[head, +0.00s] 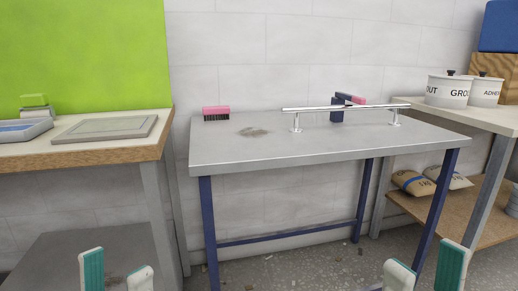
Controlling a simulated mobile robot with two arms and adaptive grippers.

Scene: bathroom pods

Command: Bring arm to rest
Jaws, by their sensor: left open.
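My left gripper (116,278) shows at the bottom left edge of the head view. Its two white and teal fingers are apart with nothing between them. My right gripper (425,275) shows at the bottom right edge, its fingers also apart and empty. Both grippers appear low in the picture, in front of the grey table (270,155), and neither is seen touching anything. The rest of both arms is mostly outside the picture.
On the grey table lie a pink brush (216,113) and a chrome rail (330,108), with a dark blue and pink tool (338,112) behind. A left bench (85,152) holds a grey panel (106,128). A right bench (450,115) holds white pots (447,92).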

